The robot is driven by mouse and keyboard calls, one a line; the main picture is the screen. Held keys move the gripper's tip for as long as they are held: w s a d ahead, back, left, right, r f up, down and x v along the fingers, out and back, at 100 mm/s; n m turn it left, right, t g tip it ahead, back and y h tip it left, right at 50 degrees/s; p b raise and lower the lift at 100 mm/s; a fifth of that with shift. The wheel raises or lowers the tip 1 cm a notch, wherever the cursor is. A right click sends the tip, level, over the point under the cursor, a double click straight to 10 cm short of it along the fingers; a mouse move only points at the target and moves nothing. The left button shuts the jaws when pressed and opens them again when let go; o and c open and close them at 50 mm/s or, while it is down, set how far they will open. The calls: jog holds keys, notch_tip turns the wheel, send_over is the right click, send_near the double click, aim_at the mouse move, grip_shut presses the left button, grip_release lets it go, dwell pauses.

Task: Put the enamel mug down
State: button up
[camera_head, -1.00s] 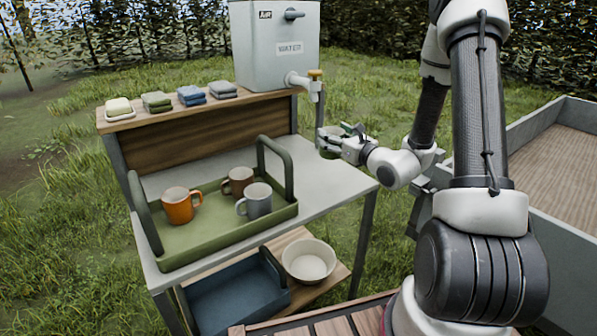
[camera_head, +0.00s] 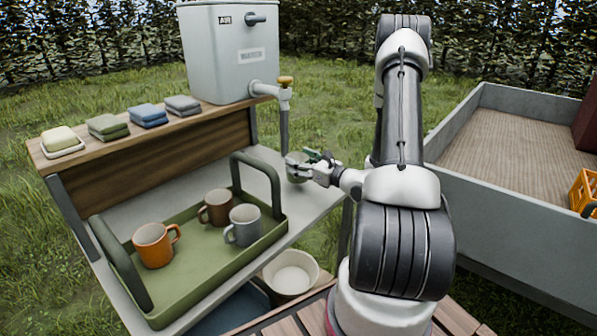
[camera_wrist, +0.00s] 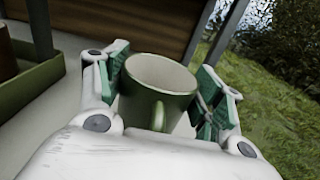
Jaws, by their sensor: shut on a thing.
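My gripper (camera_wrist: 160,76) is shut on a green enamel mug (camera_wrist: 158,92), with a green-padded finger on each side of it. The mug is upright, its mouth is open to view, and its handle points toward the wrist camera. In the head view the mug (camera_head: 297,168) is at the right end of the pale worktop (camera_head: 318,196), below and in front of the water tap. My gripper (camera_head: 318,167) partly covers it there. I cannot tell whether the mug's base touches the worktop.
A green tray (camera_head: 200,262) holds an orange mug (camera_head: 154,246), a brown mug (camera_head: 216,207) and a grey mug (camera_head: 243,225). The water tank (camera_head: 228,55) and folded cloths (camera_head: 108,126) stand on the back shelf. A white bowl (camera_head: 292,275) sits below. A grey-walled bed (camera_head: 520,235) is at right.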

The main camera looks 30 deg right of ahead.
jog(key=shift+f, duration=1.6)
jog(key=shift+f, duration=0.15)
jog(key=o, duration=1.3)
